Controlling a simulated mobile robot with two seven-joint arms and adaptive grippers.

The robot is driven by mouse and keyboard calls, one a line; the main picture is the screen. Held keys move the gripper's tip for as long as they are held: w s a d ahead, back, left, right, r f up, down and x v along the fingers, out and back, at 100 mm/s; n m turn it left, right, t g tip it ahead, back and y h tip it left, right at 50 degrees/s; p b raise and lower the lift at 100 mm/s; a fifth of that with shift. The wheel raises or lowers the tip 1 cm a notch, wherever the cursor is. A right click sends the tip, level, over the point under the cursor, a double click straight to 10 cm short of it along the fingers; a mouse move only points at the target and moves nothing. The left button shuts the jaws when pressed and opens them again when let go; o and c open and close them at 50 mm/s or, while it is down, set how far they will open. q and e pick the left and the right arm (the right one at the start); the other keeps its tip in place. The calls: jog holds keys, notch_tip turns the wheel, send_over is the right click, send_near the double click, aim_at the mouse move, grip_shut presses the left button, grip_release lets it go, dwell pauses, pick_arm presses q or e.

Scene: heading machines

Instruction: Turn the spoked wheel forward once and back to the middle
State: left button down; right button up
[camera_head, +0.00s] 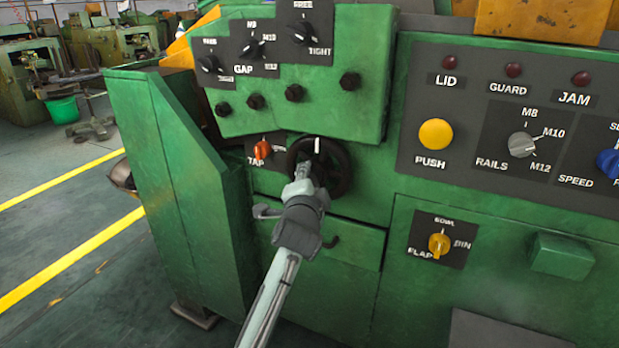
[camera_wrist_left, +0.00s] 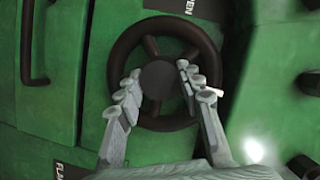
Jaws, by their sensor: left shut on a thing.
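The spoked wheel (camera_head: 346,168) is dark and sits on the green machine front, below the panel of gap knobs. Its rim also shows in the left wrist view (camera_wrist_left: 195,36), with several spokes and a round dark hub (camera_wrist_left: 158,80). A white mark (camera_head: 317,146) shows at the top of the rim in the head view. It lies at the right of the rim in the left wrist view (camera_wrist_left: 213,92). My left gripper (camera_head: 304,170) is shut on the wheel, with its fingers on either side of the hub (camera_wrist_left: 157,76). It hides part of the wheel. My right gripper is not in view.
An orange tap knob (camera_head: 262,149) sits close left of the wheel. A drawer-like panel with a dark handle (camera_head: 331,242) is below it. To the right are the yellow push button (camera_head: 436,135), rails knob (camera_head: 521,144) and yellow flap knob (camera_head: 438,243). Open floor lies at left.

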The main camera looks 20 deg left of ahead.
pick_arm(q)
jog(key=shift+n, duration=0.3)
jog(key=c, duration=1)
grip_release()
jog(key=shift+a, duration=0.1)
jog(key=v, duration=1.2)
jog(key=shift+r, duration=0.1)
